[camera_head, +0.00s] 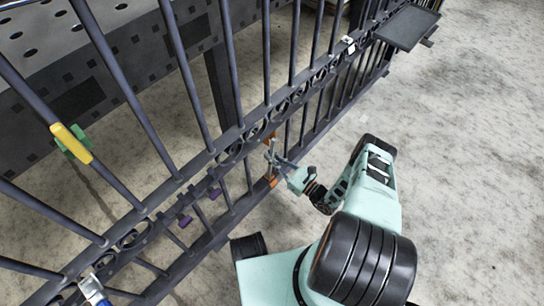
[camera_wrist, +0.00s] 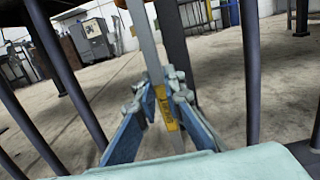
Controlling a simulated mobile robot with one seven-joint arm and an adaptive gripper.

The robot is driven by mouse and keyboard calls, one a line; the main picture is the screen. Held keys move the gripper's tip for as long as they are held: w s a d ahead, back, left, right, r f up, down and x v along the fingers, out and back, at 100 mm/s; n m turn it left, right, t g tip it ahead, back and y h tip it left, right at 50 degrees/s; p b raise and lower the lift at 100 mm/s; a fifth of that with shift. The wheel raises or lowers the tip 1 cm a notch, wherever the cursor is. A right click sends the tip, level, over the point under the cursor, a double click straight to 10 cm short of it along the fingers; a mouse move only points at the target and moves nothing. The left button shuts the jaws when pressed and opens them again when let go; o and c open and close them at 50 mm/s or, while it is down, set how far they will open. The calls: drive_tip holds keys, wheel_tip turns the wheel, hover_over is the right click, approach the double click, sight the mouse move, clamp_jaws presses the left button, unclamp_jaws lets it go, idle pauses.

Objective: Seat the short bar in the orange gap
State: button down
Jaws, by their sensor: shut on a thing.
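The dark metal gate (camera_head: 125,88) runs diagonally across the head view. Its orange gap shows as an upper orange mark (camera_head: 269,138) and a lower orange mark (camera_head: 271,182), with no dark upright between them. My gripper (camera_head: 276,158) is at this gap, between the two marks. In the wrist view my gripper (camera_wrist: 161,98) has its blue fingers closed on the short bar (camera_wrist: 143,30), a grey flat-looking bar with a yellow label. The bar leans slightly in that view and its lower end is partly hidden by the fingers. I cannot tell whether its ends touch the rails.
A yellow and green piece (camera_head: 72,143) is on an upright at left. Purple pieces (camera_head: 185,220) sit on the lower rails, and a blue-and-white item (camera_head: 93,291) is at bottom left. A dark tray (camera_head: 407,28) is at upper right. The concrete floor (camera_head: 460,150) at right is clear.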

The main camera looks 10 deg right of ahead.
drive_tip(key=shift+w+a+f+g, duration=0.1)
drive_tip(key=shift+w+a+g, duration=0.2)
drive_tip(key=shift+w+a, duration=0.35)
idle(0.9)
drive_tip(key=c, duration=2)
unclamp_jaws()
drive_tip(key=shift+o, duration=0.2)
drive_tip(key=v, duration=0.7)
drive_tip(key=shift+s, duration=0.25)
drive_tip(key=shift+d, duration=0.15)
